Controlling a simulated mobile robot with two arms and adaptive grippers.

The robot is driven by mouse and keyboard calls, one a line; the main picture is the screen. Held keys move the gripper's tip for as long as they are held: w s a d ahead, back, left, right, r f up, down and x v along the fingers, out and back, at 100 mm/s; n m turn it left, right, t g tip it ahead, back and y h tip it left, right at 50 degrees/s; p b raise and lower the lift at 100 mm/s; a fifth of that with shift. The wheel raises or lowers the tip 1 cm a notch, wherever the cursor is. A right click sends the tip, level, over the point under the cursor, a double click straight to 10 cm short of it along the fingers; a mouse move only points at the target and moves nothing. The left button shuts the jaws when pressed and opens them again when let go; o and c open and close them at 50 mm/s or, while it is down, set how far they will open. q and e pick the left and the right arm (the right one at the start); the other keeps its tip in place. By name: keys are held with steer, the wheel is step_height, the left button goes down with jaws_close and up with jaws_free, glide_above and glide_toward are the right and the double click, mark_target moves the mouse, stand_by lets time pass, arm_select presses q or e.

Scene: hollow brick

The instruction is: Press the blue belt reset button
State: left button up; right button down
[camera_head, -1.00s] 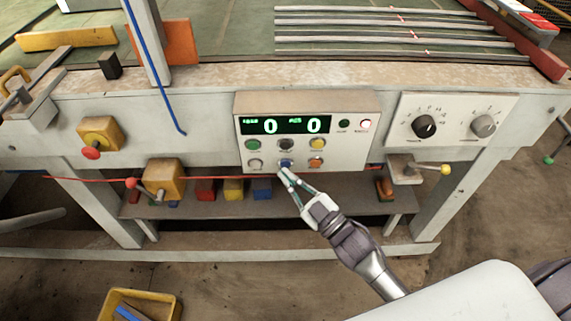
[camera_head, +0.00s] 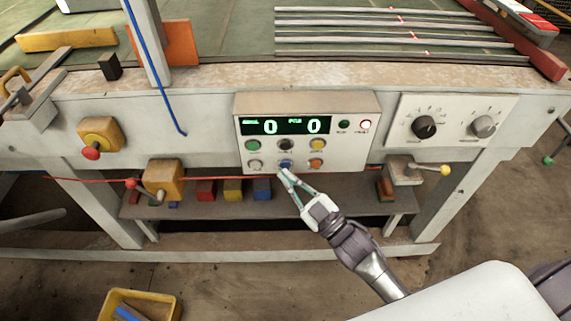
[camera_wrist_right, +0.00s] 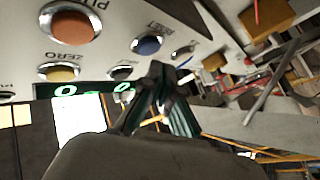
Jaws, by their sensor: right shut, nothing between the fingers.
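The blue button (camera_head: 286,164) is in the bottom row of the control panel (camera_head: 355,152), between a pale button and an orange one. In the right wrist view the blue button (camera_wrist_right: 147,44) sits beside the word RESET. My right gripper (camera_head: 284,173) is shut and empty, with its fingertips just below the blue button in the head view. In the right wrist view the shut fingertips (camera_wrist_right: 157,68) appear close to the blue button with a small gap in the picture; contact is not clear. My left gripper is not in view.
Other buttons surround the blue one, including an orange button (camera_head: 316,163) and a black button (camera_head: 286,145). A dial plate (camera_head: 455,112) is to the right. A shelf below holds colored blocks (camera_head: 233,190). A red cord (camera_head: 90,180) runs beneath the panel.

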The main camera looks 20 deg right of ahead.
steer(key=shift+w, duration=0.1)
stand_by(0.3)
steer(key=shift+w+d, duration=0.1)
steer(key=shift+w, duration=0.25)
steer(key=shift+w+d, duration=0.1)
steer(key=shift+w, duration=0.2)
stand_by(0.6)
steer(key=shift+s, duration=0.1)
steer(key=shift+s+a+p, duration=0.2)
steer(key=shift+s+p, duration=0.15)
steer(key=shift+s, duration=0.3)
steer(key=shift+s+a+p, duration=0.25)
steer(key=shift+s, duration=0.55)
steer(key=shift+s+a+p, duration=0.2)
steer(key=shift+s, duration=0.6)
steer(key=shift+s+a+p, duration=0.25)
steer(key=shift+s, duration=0.55)
